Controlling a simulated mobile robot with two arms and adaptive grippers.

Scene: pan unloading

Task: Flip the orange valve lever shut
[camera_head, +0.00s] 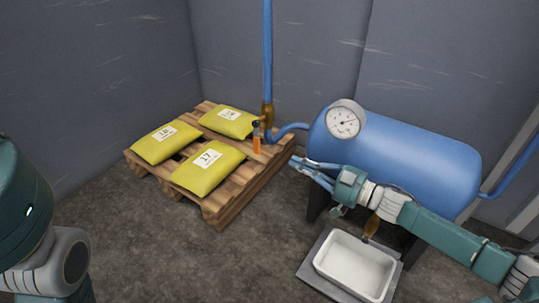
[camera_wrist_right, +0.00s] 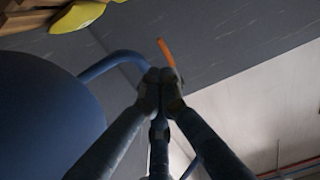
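The orange valve lever (camera_head: 257,138) hangs down beside the brass valve (camera_head: 267,116) on the upright blue pipe, in front of the wall. In the right wrist view the lever (camera_wrist_right: 165,50) shows just past my fingertips, its lower end partly hidden behind them. My right gripper (camera_head: 294,163) is to the right of and below the lever in the head view, apart from it. Its blue fingers converge and their tips meet, with nothing seen between them. The right wrist view shows the same gripper (camera_wrist_right: 160,88). My left gripper is out of view.
A blue tank (camera_head: 410,150) with a gauge (camera_head: 345,119) stands at the right, behind my right arm. A wooden pallet (camera_head: 240,195) with yellow bags (camera_head: 208,169) lies left of the pipe. A white tray (camera_head: 355,262) sits on the floor below a second brass valve (camera_head: 371,227).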

